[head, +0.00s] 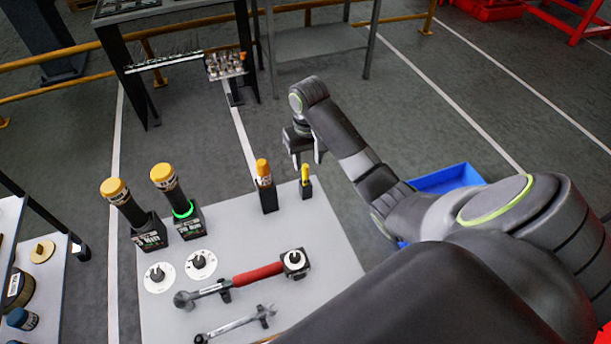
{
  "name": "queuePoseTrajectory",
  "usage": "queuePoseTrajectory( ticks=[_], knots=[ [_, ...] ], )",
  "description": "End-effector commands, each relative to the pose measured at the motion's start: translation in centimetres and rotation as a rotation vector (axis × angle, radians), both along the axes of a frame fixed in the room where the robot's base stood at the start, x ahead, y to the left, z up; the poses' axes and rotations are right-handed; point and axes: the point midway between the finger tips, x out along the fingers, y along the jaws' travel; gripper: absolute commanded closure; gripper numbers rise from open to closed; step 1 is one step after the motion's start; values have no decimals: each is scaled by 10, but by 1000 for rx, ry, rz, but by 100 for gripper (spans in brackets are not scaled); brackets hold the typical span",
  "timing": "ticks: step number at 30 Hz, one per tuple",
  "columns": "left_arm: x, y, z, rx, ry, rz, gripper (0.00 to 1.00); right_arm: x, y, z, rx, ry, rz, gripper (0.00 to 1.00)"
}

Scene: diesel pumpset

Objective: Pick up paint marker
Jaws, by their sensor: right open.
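A slim yellow marker, which looks like the paint marker (305,173), stands upright in a small black holder (306,190) at the far right corner of the grey table (325,235). My right gripper (304,158) is open with its fingers pointing down, just above and behind the yellow marker in the picture. Nothing shows between the fingers. Whether the fingertips reach around the marker's top cannot be told. My left gripper is not in view.
An orange-capped stick (263,168) stands in a taller black holder left of the marker. Two yellow-capped tools (115,190) (163,176), a red-handled wrench (257,274) and a smaller wrench (238,325) are on the table. A blue bin (445,179) is on the floor beyond my right arm.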

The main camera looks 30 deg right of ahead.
Motion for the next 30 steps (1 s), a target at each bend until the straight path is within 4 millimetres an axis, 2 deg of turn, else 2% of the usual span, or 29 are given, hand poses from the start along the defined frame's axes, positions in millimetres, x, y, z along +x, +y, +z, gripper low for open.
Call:
queuePoseTrajectory(
  ticks=[1,10,16,22,29,30],
  knots=[
    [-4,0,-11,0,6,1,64,0,0,-11,0,0,0,58],
    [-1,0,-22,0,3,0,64,1,1,-21,0,0,0,58],
    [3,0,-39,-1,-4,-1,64,4,2,-39,1,1,0,58],
    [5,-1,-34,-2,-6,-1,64,5,4,-65,1,3,0,58],
    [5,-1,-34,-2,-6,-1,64,6,3,-68,0,0,1,58],
    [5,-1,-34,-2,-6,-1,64,6,3,-68,0,0,1,62]
  ],
)
